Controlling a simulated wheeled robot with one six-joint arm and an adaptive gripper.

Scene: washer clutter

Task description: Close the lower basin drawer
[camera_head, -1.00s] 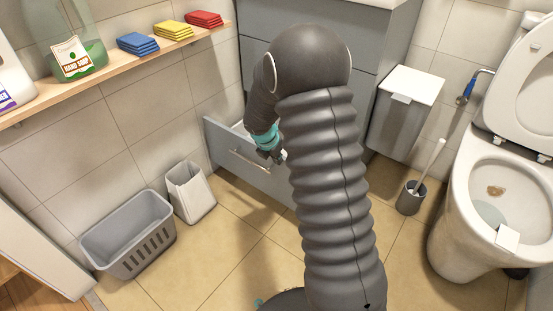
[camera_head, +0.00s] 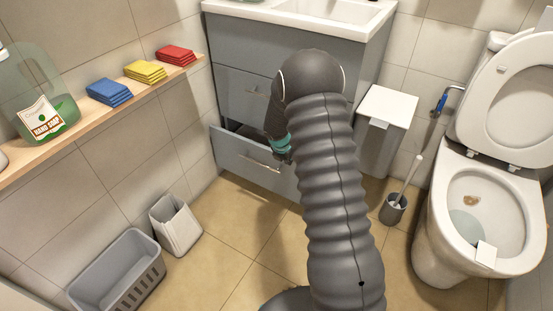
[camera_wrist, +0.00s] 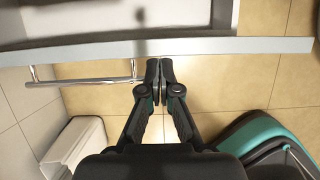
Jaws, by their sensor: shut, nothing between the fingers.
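The lower basin drawer (camera_head: 238,161) is a grey drawer under the basin, pulled part way out; a dark gap shows above its front. Its bar handle (camera_head: 262,166) is on the front and also shows at left in the wrist view (camera_wrist: 85,82). In the wrist view the drawer front's top edge (camera_wrist: 230,46) runs across, with the pale drawer inside beyond it. My gripper (camera_wrist: 159,64) is shut and empty, its fingertips at the drawer front, right of the handle; I cannot tell whether they touch. In the head view my arm hides the drawer's right part.
The upper drawer (camera_head: 245,95) looks shut. A grey basket (camera_head: 120,272) and a small white bin (camera_head: 176,226) stand on the floor at left. A lidded grey bin (camera_head: 385,125), toilet brush (camera_head: 396,205) and toilet (camera_head: 480,215) are at right. Tiled floor in front of the drawer is clear.

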